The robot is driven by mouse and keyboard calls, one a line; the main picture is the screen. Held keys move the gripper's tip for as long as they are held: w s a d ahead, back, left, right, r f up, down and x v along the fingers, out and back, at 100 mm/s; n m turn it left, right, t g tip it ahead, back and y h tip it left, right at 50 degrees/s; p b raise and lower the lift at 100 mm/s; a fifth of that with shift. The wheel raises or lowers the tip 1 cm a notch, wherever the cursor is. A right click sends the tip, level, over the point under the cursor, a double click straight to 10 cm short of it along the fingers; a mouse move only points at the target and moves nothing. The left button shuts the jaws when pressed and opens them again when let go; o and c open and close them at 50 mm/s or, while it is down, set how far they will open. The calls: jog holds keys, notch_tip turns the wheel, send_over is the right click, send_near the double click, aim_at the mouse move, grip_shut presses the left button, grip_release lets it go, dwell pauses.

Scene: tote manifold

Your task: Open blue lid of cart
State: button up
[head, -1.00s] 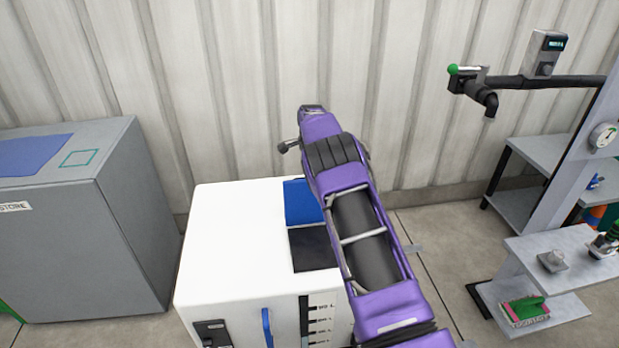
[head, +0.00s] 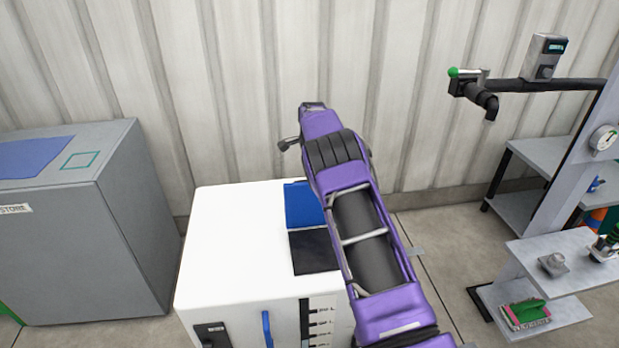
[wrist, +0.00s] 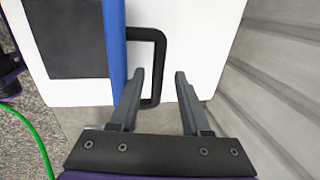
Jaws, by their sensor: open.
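The white cart (head: 235,235) stands in front of the wall in the head view. Its blue lid (head: 303,205) stands raised at the back edge of a dark square opening (head: 313,250). In the wrist view the blue lid (wrist: 112,45) shows nearly edge-on beside the dark opening (wrist: 65,38). A black handle (wrist: 160,55) sticks out from the lid's side away from the opening. My gripper (wrist: 160,77) is open, and the handle's outer bar appears between its fingers. I cannot tell whether either finger touches it. My arm hides the gripper in the head view.
A grey cabinet (head: 85,240) stands left of the cart. The corrugated wall (head: 240,90) is close behind the cart. A pipe stand (head: 555,190) with shelves is at the right. A green cable (wrist: 35,135) lies on the floor in the wrist view.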

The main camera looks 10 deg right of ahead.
jog(key=s+r, duration=0.3)
jog(key=r, duration=1.2)
jog(key=shift+r+p, duration=0.35)
jog(key=shift+p, duration=0.1)
